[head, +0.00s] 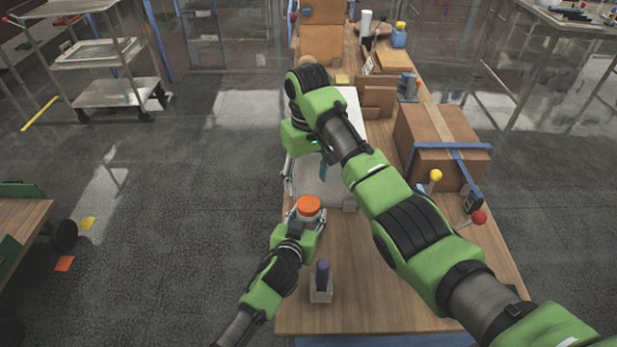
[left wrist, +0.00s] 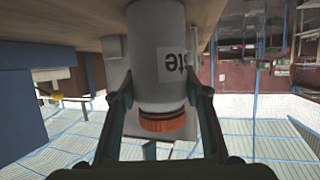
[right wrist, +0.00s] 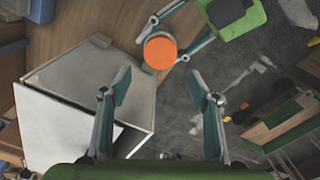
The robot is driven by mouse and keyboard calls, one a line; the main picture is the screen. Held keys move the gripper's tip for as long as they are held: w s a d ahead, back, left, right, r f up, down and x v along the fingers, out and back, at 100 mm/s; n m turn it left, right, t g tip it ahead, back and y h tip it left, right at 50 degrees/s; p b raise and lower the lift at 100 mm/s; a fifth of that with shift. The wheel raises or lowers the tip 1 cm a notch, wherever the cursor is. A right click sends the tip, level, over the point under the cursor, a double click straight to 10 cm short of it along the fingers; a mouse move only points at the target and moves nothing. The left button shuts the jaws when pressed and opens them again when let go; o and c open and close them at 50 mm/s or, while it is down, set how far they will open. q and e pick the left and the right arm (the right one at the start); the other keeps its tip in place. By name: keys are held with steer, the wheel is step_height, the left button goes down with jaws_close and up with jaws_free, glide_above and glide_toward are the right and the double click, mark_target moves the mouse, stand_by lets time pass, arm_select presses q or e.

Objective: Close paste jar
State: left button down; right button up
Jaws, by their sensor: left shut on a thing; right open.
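The paste jar (left wrist: 158,60) is a pale grey cylinder with a white label reading "ste" upside down in the left wrist view. An orange lid (head: 308,205) sits on its mouth; how tightly is not clear. It also shows from above in the right wrist view (right wrist: 160,51). My left gripper (head: 306,216) is shut around the jar near the lid end, one finger on each side. My right gripper (right wrist: 160,80) is open and empty, above the table and farther from me than the jar. In the head view my right wrist partly hides its fingers.
A whitish box-like unit (right wrist: 95,75) stands on the wooden table (head: 350,290) beside the jar. A small holder with a dark purple-topped item (head: 322,280) is nearer me. A cardboard box (head: 435,140) and red (head: 479,217) and yellow (head: 436,175) knobs are right.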

mark_target(309, 203)
steer(key=n, duration=0.4)
steer(key=shift+d+r, duration=0.1)
steer(key=shift+r, duration=0.25)
steer(key=n, duration=0.4)
steer(key=shift+s+d+r, duration=0.1)
steer(key=shift+s+r, duration=0.05)
steer(key=shift+s, duration=0.2)
steer(key=shift+f, duration=4)
steer(key=c, duration=1.2)
